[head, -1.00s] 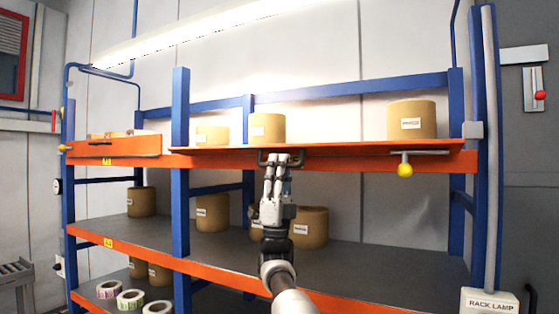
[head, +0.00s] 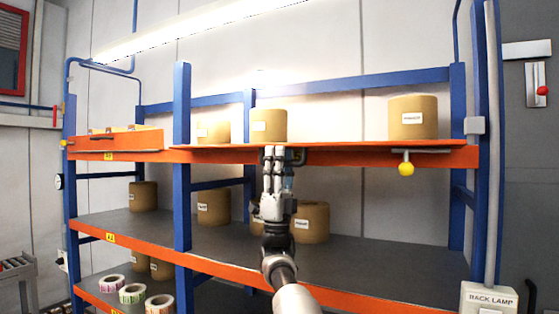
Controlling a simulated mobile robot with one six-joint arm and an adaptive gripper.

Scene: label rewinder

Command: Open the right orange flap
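The right orange flap (head: 352,147) shows as a thin, nearly flat strip along the front of the upper shelf, seen almost edge-on. A dark handle (head: 297,156) hangs at its underside, left of its middle. My gripper (head: 274,151) points up at this handle from below, its fingertips at the handle's left part. The fingers look close together, but whether they close around the handle cannot be told. A grey bar with a yellow knob (head: 406,168) sits below the flap's right part.
The left orange flap (head: 130,141) stands upright with its own dark handle. Brown rolls (head: 412,118) stand on the upper shelf behind the right flap. More rolls stand on the shelf below. Blue posts (head: 182,160) bound the bay. A rack lamp box (head: 488,298) is at lower right.

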